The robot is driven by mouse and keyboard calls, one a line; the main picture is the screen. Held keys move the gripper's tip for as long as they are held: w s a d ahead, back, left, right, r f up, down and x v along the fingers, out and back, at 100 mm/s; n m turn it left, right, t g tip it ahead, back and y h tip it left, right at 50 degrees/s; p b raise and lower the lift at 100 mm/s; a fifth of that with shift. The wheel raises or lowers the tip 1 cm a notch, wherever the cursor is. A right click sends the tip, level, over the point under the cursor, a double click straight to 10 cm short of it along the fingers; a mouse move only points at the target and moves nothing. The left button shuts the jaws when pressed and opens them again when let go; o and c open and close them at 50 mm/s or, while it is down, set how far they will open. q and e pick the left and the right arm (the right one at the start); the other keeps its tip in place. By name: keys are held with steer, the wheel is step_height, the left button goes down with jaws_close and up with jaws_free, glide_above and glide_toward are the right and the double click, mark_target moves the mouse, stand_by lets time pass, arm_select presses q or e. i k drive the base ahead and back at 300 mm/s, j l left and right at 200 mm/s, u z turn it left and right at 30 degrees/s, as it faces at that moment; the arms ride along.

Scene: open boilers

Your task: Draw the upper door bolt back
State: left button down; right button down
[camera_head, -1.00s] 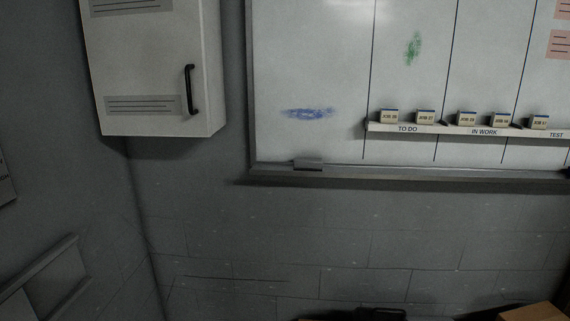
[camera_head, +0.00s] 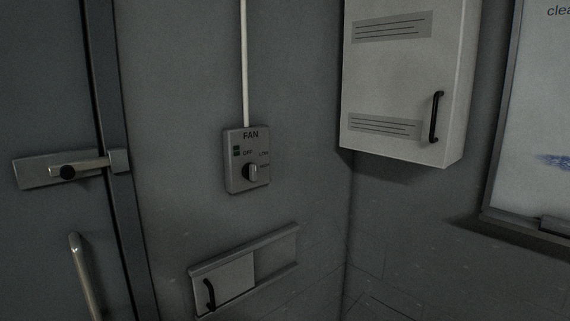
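A door bolt (camera_head: 85,167) with a dark round knob (camera_head: 67,172) is mounted on the grey door (camera_head: 45,110) at the left. The bar runs right from its backplate and reaches the keeper (camera_head: 120,161) on the door frame. Only this one bolt shows; I cannot tell from this view whether it is the upper one. A metal door handle (camera_head: 82,270) slants below it. Neither of my grippers is in view.
A fan switch box (camera_head: 246,160) is on the wall right of the door frame (camera_head: 118,200). Below it is a sliding hatch (camera_head: 226,284) with a black handle. A white cabinet (camera_head: 405,85) hangs near the corner, and a whiteboard (camera_head: 540,110) is at the right edge.

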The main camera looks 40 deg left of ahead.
mark_target(66, 170)
steer(key=u, duration=2.4)
